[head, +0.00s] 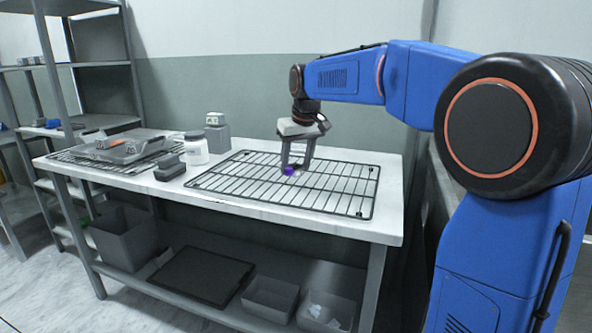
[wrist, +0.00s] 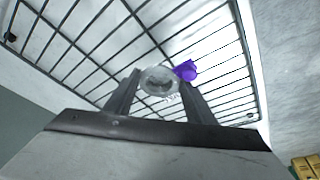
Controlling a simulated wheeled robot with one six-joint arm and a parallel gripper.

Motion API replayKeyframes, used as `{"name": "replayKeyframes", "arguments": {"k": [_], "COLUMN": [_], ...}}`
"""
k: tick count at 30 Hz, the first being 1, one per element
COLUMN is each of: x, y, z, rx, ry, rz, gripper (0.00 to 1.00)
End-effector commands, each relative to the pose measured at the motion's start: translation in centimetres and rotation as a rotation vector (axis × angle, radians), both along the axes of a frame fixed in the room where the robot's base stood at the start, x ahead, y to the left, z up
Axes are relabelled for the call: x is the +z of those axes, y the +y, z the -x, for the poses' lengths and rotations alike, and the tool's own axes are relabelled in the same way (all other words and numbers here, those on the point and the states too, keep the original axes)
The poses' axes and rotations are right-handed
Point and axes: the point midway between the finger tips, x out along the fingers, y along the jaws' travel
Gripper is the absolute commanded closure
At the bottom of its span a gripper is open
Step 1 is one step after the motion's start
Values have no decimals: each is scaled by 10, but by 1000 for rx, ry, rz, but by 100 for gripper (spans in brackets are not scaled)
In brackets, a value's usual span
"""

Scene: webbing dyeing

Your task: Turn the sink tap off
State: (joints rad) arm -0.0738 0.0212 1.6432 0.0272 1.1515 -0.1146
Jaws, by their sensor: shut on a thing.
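No sink or tap shows in either view. My gripper (head: 294,165) points down over the wire rack on the table, and it also shows in the wrist view (wrist: 157,88). Its fingers are shut on a small pale, glassy round thing (wrist: 159,81), seen end-on between the fingertips. A small purple thing (wrist: 187,70) shows just beyond the fingertips in the wrist view. It also shows at the fingertips in the head view (head: 289,171). I cannot tell whether the purple thing is joined to the held thing or lies on the rack.
The black wire rack (head: 340,199) lies on the white table (head: 390,217). Left of it stand a white jar (head: 196,149), a grey box with a small device (head: 216,136), a dark block (head: 170,168) and a grey tray (head: 120,150). Bins sit on the lower shelf (head: 200,277).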

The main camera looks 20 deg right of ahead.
Motion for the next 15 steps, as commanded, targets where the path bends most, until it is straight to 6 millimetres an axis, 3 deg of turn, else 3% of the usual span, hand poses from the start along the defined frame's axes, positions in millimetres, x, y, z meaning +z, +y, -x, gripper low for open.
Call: {"name": "replayKeyframes", "arguments": {"k": [5, 14, 15], "x": [-20, -22, -22], "y": [0, 0, 0], "z": [1, 0, 0], "rx": [0, 0, 0], "ry": [2, 1, 1], "rz": [0, 0, 0], "gripper": [73, 73, 43]}}
